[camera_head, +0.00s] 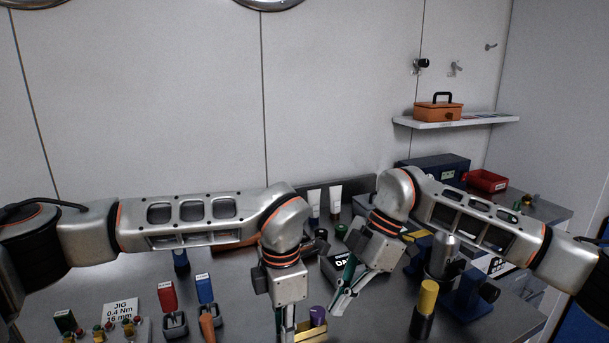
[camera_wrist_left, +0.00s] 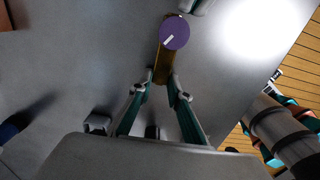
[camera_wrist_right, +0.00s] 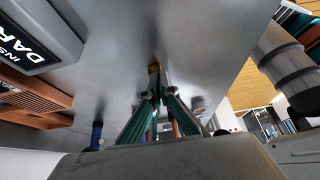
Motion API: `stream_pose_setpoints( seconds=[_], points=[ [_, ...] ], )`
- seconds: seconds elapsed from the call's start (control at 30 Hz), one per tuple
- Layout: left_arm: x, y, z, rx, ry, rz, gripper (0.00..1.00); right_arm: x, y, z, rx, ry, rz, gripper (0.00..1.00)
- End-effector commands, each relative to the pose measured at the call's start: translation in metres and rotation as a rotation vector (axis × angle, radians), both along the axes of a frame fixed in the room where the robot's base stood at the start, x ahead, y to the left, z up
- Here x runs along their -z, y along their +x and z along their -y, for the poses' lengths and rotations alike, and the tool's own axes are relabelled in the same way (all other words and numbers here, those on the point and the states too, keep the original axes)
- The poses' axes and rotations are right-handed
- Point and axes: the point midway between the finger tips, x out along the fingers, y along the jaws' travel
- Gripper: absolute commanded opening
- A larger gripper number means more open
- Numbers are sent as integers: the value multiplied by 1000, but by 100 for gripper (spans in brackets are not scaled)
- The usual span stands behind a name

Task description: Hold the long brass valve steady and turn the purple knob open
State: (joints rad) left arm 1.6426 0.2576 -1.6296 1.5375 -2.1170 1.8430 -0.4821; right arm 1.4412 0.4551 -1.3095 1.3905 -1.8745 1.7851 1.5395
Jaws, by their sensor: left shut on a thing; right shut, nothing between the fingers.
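The long brass valve (camera_wrist_left: 163,62) has a round purple knob (camera_wrist_left: 174,33) with a white mark at its far end in the left wrist view. In the head view the brass body (camera_head: 312,333) and purple knob (camera_head: 318,314) show at the bottom edge. My left gripper (camera_wrist_left: 162,80) is shut on the brass body, away from the knob; its tips are cut off in the head view. My right gripper (camera_head: 338,307) is shut and empty, to the right of the knob.
A black-labelled box (camera_head: 341,267) stands behind my right gripper. A yellow-topped cylinder (camera_head: 428,296) and a blue stand (camera_head: 471,297) are at right. Red and blue bottles (camera_head: 206,288), grey holders (camera_head: 175,322) and a JIG card (camera_head: 121,310) are at left.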

Motion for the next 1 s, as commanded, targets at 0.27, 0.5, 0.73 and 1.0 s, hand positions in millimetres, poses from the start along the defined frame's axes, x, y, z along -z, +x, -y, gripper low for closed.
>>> stream_pose_setpoints(
  seconds=[0.27,0.5,0.73,1.0],
  points=[
    [0,0,0,1,0,0,0,0,0,-2,0,0,0,0],
    [0,0,0,1,0,0,0,0,0,-4,0,0,0,0],
    [0,0,0,1,-1,0,0,0,-1,-7,-1,1,0,0],
    [0,0,1,2,-1,0,0,-1,0,-8,-2,2,-1,0]
  ],
)
